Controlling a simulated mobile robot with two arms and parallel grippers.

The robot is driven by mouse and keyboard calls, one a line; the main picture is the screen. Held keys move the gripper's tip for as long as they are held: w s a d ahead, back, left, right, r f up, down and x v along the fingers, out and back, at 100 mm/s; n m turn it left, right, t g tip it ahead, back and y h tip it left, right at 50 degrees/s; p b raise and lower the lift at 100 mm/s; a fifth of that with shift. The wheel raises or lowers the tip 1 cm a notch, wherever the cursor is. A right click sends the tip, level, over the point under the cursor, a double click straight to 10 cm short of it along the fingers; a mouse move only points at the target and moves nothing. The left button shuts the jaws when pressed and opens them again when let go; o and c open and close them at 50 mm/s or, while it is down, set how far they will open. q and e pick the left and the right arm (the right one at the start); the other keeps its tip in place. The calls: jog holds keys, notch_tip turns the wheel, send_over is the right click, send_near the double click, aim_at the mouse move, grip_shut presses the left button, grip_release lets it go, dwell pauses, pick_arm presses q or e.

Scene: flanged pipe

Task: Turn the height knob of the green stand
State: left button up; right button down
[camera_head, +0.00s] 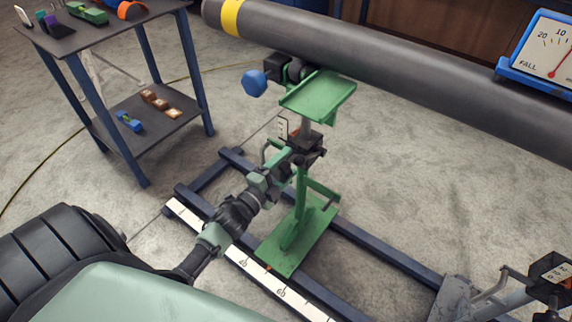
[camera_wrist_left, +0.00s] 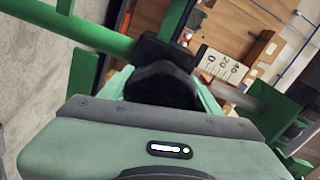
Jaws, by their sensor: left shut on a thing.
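The green stand (camera_head: 301,210) stands upright on dark rails, with a flat green top plate (camera_head: 320,93) below the pipe. My left gripper (camera_head: 289,162) reaches the stand's post from the lower left, at the dark block partway up. In the left wrist view, the black height knob (camera_wrist_left: 163,84) lies between the pale green fingers of my left gripper (camera_wrist_left: 160,92), which is shut on it. In the head view the knob is mostly hidden by the gripper. A small white scale with numbers (camera_wrist_left: 222,66) shows beyond the knob. My right gripper is not in view.
A long grey pipe (camera_head: 390,62) with a yellow band crosses above. A blue knob (camera_head: 254,83) sits left of the top plate. A FALL dial (camera_head: 541,52) rests on the pipe. A shelved table (camera_head: 100,37) is at upper left; a grey stand (camera_head: 470,300) is at lower right.

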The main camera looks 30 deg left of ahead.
aim_at(278, 174)
pick_arm(q)
jog(key=m, duration=0.3)
jog(key=shift+b, duration=0.3)
jog(key=shift+m, duration=1.4)
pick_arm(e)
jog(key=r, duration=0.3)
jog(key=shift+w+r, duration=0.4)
pick_arm(q)
jog(key=o, duration=1.4)
jog(key=shift+c, duration=0.2)
jog(key=shift+s+a, duration=0.15)
jog(key=shift+s, duration=1.8)
jog(key=shift+s+a, duration=0.1)
jog(key=shift+s, duration=1.85)
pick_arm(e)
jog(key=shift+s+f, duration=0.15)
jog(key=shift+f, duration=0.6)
